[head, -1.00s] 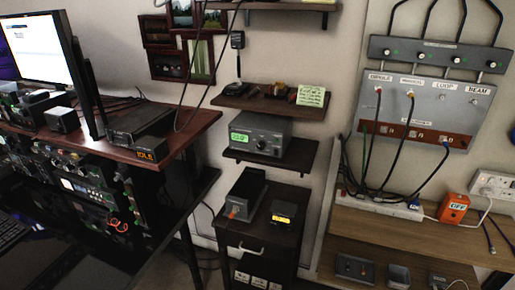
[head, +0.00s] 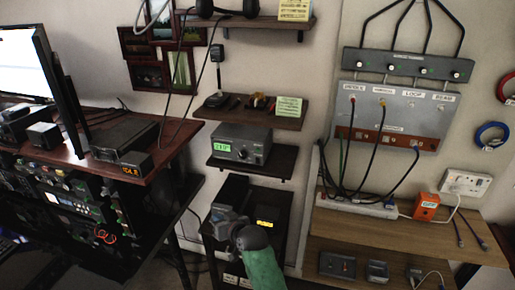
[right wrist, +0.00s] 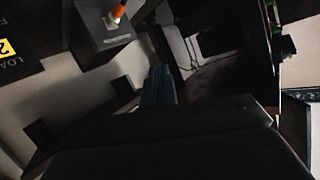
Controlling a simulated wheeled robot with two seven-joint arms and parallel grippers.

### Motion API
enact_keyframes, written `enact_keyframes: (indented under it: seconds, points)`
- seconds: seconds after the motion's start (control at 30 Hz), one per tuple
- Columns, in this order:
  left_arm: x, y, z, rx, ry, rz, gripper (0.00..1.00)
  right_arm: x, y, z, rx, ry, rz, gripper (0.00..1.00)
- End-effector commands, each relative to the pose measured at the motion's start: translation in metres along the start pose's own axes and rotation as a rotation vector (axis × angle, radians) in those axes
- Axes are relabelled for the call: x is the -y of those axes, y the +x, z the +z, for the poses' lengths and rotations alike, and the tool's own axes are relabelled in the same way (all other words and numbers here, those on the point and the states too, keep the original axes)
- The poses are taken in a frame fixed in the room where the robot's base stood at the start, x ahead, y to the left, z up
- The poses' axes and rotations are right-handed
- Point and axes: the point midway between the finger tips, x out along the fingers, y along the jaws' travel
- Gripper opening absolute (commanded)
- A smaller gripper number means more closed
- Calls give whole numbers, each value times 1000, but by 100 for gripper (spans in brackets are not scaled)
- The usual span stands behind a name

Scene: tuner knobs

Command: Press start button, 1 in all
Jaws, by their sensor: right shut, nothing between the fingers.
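No label reading "start" is legible. In the right wrist view, an orange-and-white knob (right wrist: 116,14) sticks out of a dark box (right wrist: 98,40) at the top. The box also shows in the head view (head: 234,190), on the low cabinet; its knob is hidden there behind my right gripper (head: 221,222). That gripper is shut and empty in front of the box. Its narrow bluish fingers (right wrist: 158,88) point up in the wrist view, below and right of the knob, apparently apart from it. My left gripper is out of view.
A grey tuner (head: 241,145) sits on the shelf above. The desk (head: 165,165) with a box reading IDLE (head: 125,145) is at left. An orange box (head: 427,206) stands on the wooden bench (head: 375,232).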

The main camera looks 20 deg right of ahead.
Motion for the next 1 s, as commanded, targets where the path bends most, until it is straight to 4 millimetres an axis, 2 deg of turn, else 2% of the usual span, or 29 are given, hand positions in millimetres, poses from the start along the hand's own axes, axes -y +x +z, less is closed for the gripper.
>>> enact_keyframes:
  seconds: [0.03, 0.2, 0.47, 0.77, 1.0]
  points:
    - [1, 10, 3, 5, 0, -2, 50, 0, 7, -14, -51, 7, -5, 0]
    - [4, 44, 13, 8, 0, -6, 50, -3, 25, -52, -241, 29, -10, 0]
    - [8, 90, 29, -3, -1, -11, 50, -16, 33, -98, -523, 68, 15, 0]
    - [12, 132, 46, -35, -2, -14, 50, -39, 19, -132, -840, 111, 95, 0]
    - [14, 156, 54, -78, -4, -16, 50, -61, -8, -144, -1086, 137, 195, 0]
